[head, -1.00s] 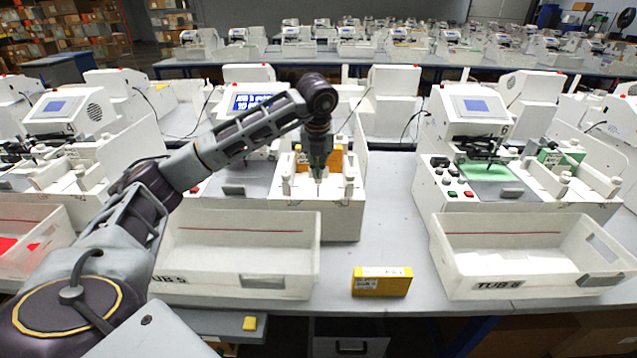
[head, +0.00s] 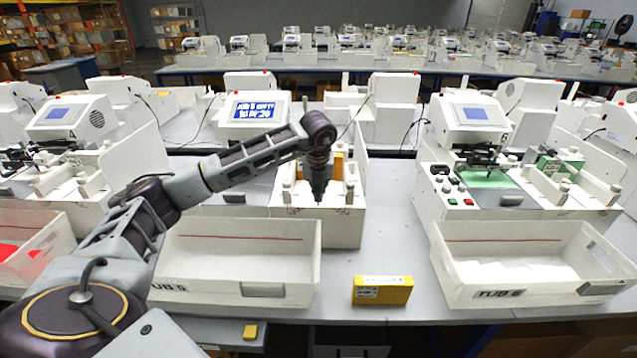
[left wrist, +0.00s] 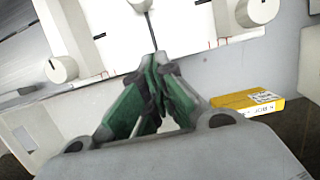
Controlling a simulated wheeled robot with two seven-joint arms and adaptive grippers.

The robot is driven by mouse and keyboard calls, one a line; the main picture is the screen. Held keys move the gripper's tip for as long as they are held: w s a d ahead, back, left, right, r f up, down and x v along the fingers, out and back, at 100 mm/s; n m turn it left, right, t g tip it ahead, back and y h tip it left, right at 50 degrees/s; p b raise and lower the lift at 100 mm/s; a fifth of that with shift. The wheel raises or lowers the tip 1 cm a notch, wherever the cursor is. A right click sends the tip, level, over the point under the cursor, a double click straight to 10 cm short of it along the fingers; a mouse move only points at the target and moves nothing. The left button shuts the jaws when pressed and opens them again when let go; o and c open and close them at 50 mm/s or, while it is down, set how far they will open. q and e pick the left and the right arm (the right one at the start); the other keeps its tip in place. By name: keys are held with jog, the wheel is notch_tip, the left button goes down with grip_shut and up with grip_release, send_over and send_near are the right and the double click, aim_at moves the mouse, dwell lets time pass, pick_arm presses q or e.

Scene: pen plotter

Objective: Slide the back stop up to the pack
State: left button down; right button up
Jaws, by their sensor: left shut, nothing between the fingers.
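My left gripper (head: 319,197) is shut and empty, held at the front of the white feeder (head: 340,228) of the middle machine. In the left wrist view its green fingers (left wrist: 154,62) meet close to a thin dark slot in the white feeder top (left wrist: 190,18). An orange pack (head: 338,166) stands in the feeder behind the gripper, mostly hidden by my wrist. I cannot pick out the back stop, and cannot tell whether the fingers touch anything. My right gripper is out of view.
White knobs (left wrist: 62,69) flank the feeder slot. A white tub (head: 235,262) stands in front of the machine, and another tub (head: 535,262) to the right. Bench to the feeder's right is clear.

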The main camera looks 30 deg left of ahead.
pick_arm(q)
jog(key=f, duration=0.1)
jog(key=w+f, duration=0.1)
jog(key=f, duration=0.1)
jog(key=shift+w+a+p, duration=0.2)
jog(key=shift+a+p, duration=0.1)
jog(key=shift+a, duration=0.1)
jog(key=shift+w+a+p, duration=0.3)
jog(key=shift+w+a, duration=0.35)
jog(key=shift+w, duration=0.35)
jog(key=shift+w+a, duration=0.15)
jog(key=shift+w, duration=0.2)
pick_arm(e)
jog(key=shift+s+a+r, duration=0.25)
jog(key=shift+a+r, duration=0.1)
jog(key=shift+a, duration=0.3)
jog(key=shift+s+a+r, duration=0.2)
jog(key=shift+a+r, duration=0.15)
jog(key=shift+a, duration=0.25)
pick_arm(q)
jog(key=shift+a, duration=0.1)
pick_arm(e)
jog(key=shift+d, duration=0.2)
